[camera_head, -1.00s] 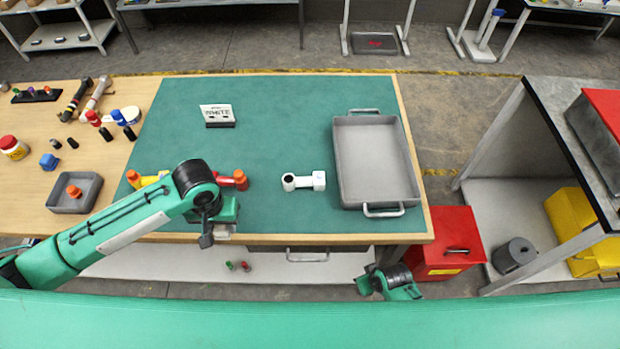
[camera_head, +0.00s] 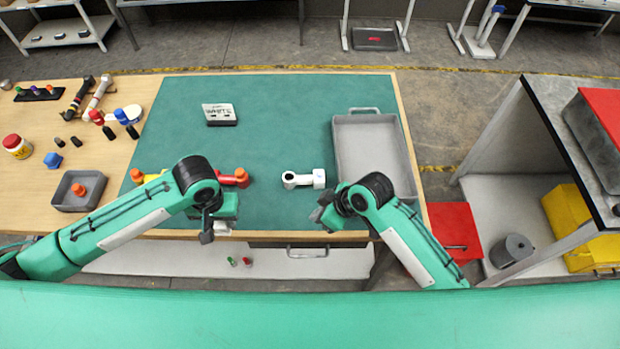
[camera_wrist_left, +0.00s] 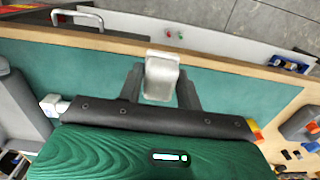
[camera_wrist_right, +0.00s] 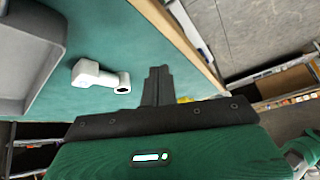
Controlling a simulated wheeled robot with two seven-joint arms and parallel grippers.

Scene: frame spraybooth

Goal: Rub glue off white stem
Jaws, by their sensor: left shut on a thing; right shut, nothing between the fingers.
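The white stem (camera_head: 303,179) lies on the green mat, its round end with a dark hole at the left. It also shows in the right wrist view (camera_wrist_right: 97,77). I cannot make out glue on it. My left gripper (camera_wrist_left: 160,85) is shut on a pale grey-white block (camera_wrist_left: 162,68), left of the stem near the table's front edge. My right gripper (camera_wrist_right: 157,75) is shut and empty. In the head view the right gripper (camera_head: 322,215) is at the front edge, just in front of the stem and apart from it.
A grey tray (camera_head: 410,165) stands right of the stem. A card reading WHITE (camera_head: 219,113) stands behind. A red stem (camera_head: 236,178) and a yellow stem (camera_head: 150,177) lie partly behind my left arm. Bottles and a small grey bin (camera_head: 66,201) are at left. The mat's middle is clear.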

